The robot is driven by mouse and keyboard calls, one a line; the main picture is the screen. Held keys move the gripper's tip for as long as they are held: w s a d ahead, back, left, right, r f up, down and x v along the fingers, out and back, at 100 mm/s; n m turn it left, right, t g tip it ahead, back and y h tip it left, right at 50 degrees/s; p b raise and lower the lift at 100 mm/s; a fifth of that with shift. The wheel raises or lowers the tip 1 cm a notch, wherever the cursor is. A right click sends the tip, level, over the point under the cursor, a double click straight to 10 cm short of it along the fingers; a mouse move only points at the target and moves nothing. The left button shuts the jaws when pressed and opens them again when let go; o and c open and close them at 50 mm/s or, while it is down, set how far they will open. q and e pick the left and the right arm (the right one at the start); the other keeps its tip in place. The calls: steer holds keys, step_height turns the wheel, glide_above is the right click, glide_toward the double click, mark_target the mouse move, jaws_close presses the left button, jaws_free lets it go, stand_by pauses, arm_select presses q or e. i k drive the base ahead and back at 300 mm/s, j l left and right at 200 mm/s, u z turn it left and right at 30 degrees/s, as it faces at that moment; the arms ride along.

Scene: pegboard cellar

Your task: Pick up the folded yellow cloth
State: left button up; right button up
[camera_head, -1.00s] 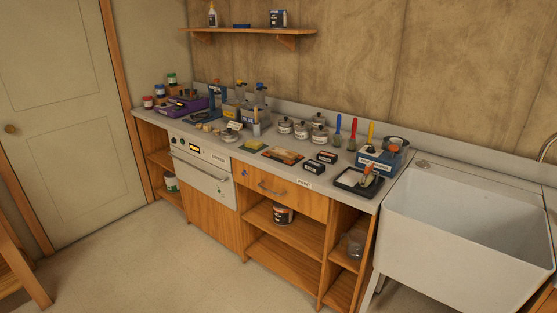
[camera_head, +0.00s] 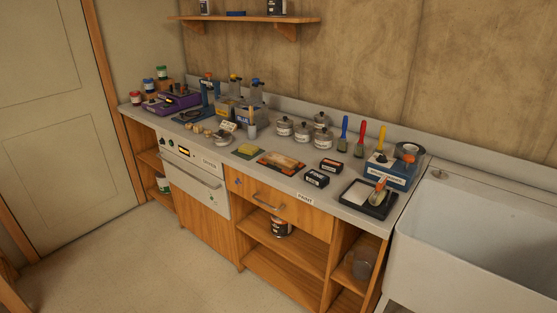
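A small, flat yellow-green item (camera_head: 249,151) lies on the grey countertop near its front edge, about the middle of the counter. It looks like the folded yellow cloth, but it is too small to be sure of the folds. An orange-brown flat packet (camera_head: 281,163) lies just to its right, with a small gap. Neither of my grippers is in view.
Lidded jars (camera_head: 301,131) stand behind. A dark tray with a brush (camera_head: 370,197), dark boxes (camera_head: 317,178) and a blue box (camera_head: 392,172) stand to the right, before a white sink (camera_head: 470,255). Purple equipment (camera_head: 174,103) is left. Floor (camera_head: 150,250) in front is clear.

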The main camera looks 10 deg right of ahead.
mark_target(246, 149)
steer(key=i+j+z, duration=0.15)
steer(key=z, duration=0.55)
steer(key=i+j+z, duration=0.15)
steer(key=j, duration=0.15)
steer(key=i+j+z, duration=0.15)
steer(key=j, duration=0.15)
steer(key=i+j+z, duration=0.1)
steer(key=j, duration=0.2)
steer(key=i+j+z, duration=0.15)
steer(key=j, duration=0.2)
steer(key=i+j+z, duration=0.15)
steer(key=j, duration=0.2)
